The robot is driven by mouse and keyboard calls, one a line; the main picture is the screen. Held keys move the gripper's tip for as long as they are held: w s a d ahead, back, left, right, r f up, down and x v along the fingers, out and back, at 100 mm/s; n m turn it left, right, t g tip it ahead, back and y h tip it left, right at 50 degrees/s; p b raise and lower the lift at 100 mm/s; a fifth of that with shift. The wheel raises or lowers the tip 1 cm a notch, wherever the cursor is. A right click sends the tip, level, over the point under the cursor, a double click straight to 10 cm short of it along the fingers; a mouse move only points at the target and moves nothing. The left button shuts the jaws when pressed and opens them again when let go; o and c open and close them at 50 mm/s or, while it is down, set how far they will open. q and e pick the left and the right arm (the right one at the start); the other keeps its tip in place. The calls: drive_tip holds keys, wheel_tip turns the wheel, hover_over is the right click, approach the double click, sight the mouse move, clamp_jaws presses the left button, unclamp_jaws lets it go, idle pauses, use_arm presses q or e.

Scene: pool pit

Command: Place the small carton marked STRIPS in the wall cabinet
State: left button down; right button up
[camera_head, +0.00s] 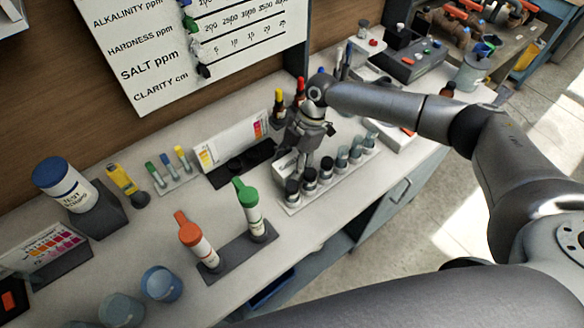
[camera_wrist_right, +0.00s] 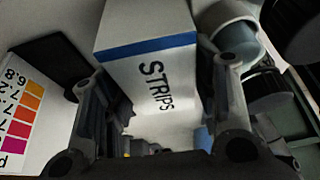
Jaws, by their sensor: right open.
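The small white carton marked STRIPS (camera_wrist_right: 150,75), with a blue band, sits between the two spread fingers of my right gripper (camera_wrist_right: 160,110) in the right wrist view. I cannot tell whether the fingers touch it. In the head view my right gripper (camera_head: 306,158) points down at the counter and hides most of the carton; a white part of it (camera_head: 286,163) shows at the fingers' left. My left gripper is not in view. No wall cabinet can be made out for certain; only a pale edge (camera_head: 12,14) shows at the top left corner.
A rack of dark-capped vials (camera_head: 340,170) stands close to the gripper's right. A colour chart stand (camera_head: 230,142) is at its left. Green-capped (camera_head: 250,208) and orange-capped (camera_head: 197,242) bottles stand in front. A blue-lidded jar (camera_head: 68,185) and cups (camera_head: 160,284) are farther left.

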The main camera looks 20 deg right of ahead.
drive_tip(key=shift+r, duration=0.1)
drive_tip(key=c, duration=0.8)
